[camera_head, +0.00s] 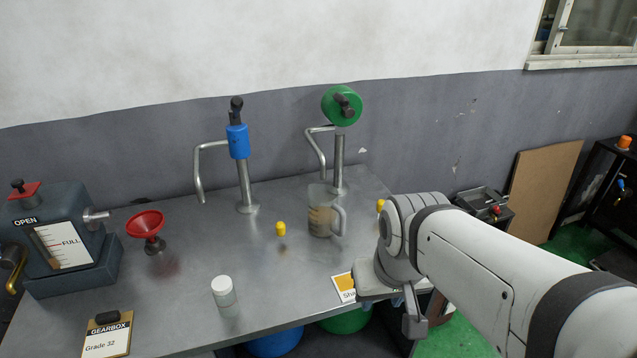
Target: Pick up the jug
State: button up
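The jug (320,212) is clear, with a side handle (339,221) on its right. It stands upright on the metal table below the green-topped tap, and brownish marks or contents show through its wall. My gripper (414,318) hangs at the table's right front edge, to the right of and nearer than the jug, apart from it. My arm hides part of the gripper, so its fingers cannot be made out clearly. Nothing is seen held in it.
A blue-topped tap (238,143) and green-topped tap (341,106) rise at the back of the table (200,258). A red funnel (146,227), white-capped bottle (223,291), yellow cap (280,228), gearbox unit (66,250), clipboard (108,335) and orange label card (345,286) also occupy it.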

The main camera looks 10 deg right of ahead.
aim_at(324, 209)
jog(key=z, duration=0.7)
jog(key=k, duration=1.35)
jog(key=u, duration=0.45)
jog(key=i, duration=1.5)
jog(key=u, duration=0.05)
